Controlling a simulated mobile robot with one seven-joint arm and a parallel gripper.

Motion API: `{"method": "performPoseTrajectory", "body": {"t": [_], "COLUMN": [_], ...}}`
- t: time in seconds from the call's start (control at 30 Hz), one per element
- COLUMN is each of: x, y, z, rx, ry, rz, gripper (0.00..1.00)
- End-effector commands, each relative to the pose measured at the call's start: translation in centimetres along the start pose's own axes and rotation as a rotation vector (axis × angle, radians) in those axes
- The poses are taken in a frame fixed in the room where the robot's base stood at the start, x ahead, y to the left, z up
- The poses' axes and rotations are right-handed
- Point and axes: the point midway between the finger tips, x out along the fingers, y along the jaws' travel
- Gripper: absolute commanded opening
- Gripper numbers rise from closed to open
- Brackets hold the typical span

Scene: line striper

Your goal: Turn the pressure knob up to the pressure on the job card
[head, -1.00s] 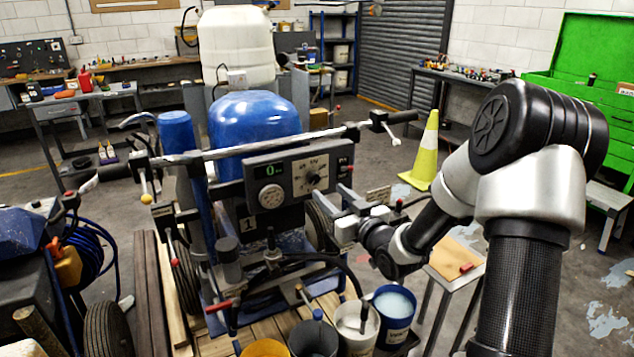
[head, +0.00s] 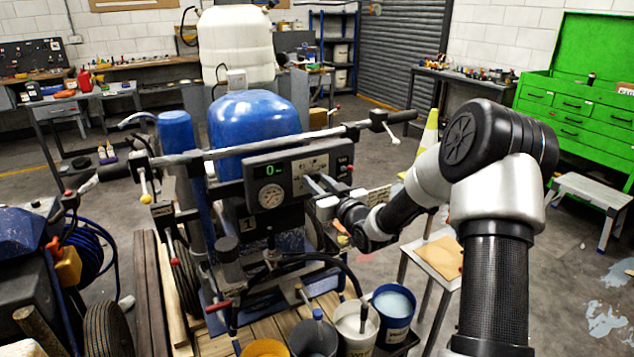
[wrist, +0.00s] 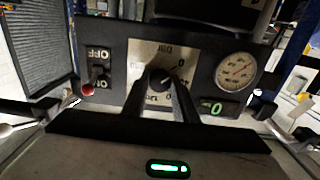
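The pressure knob (wrist: 160,80) is a dark round knob on a pale dial plate (wrist: 150,58), upside down in the wrist view. In the head view my gripper mostly covers the knob. My gripper (head: 317,183) is at the panel, its two fingers apart. In the wrist view the fingertips (wrist: 160,76) stand either side of the knob; I cannot tell whether they touch it. The green display (head: 273,170) reads 0. A beige card (head: 379,200) hangs right of the panel, partly behind my arm; its print is unreadable.
A round gauge (head: 271,196) sits left of the knob in the head view. A red-tipped toggle switch (wrist: 89,88) is close to the knob. The handlebar (head: 290,142) crosses above the panel. Buckets (head: 392,310) stand below, and a small stand (head: 437,257) is at right.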

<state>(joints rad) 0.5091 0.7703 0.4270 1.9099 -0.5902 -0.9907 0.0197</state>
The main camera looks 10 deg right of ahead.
Motion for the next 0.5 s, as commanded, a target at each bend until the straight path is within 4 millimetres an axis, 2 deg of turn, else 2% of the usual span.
{"method": "performPoseTrajectory", "body": {"t": [0.1, 0.5], "x": [-0.01, -0.01], "y": [-0.02, -0.02], "z": [0.00, 0.04], "rx": [0.000, 0.095], "ry": [0.000, 0.001], "rz": [0.000, 0.000], "gripper": [0.04, 0.04]}}
